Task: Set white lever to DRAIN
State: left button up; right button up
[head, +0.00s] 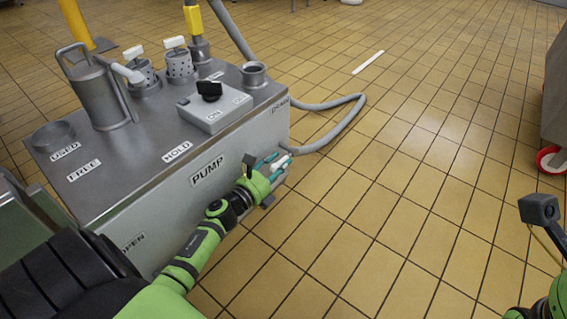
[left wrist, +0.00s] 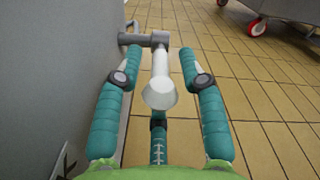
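The white lever (left wrist: 160,85) sticks out from a grey pivot (left wrist: 147,40) on the side of the steel pump unit and points toward the left wrist camera. In the head view the lever (head: 280,164) is small and partly hidden by my gripper, near the right end of the PUMP side. My left gripper (head: 268,168) is open there. In the left wrist view its teal fingers (left wrist: 160,56) stand one on each side of the lever, with gaps visible on both sides. A small label (head: 281,105) sits above, too small to read surely. My right gripper's fingers are out of view.
The unit's top (head: 120,150) carries a metal jug (head: 97,95), two white-handled baskets (head: 180,64) and a black knob (head: 209,90). A grey hose (head: 340,125) loops onto the tiled floor. A wheeled steel cart (head: 556,90) stands at right. The floor between is clear.

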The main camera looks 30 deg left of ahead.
pick_arm(q)
jog(key=shift+w+d, duration=0.1)
jog(key=shift+w, duration=1.05)
jog(key=shift+c, duration=0.4)
grip_shut()
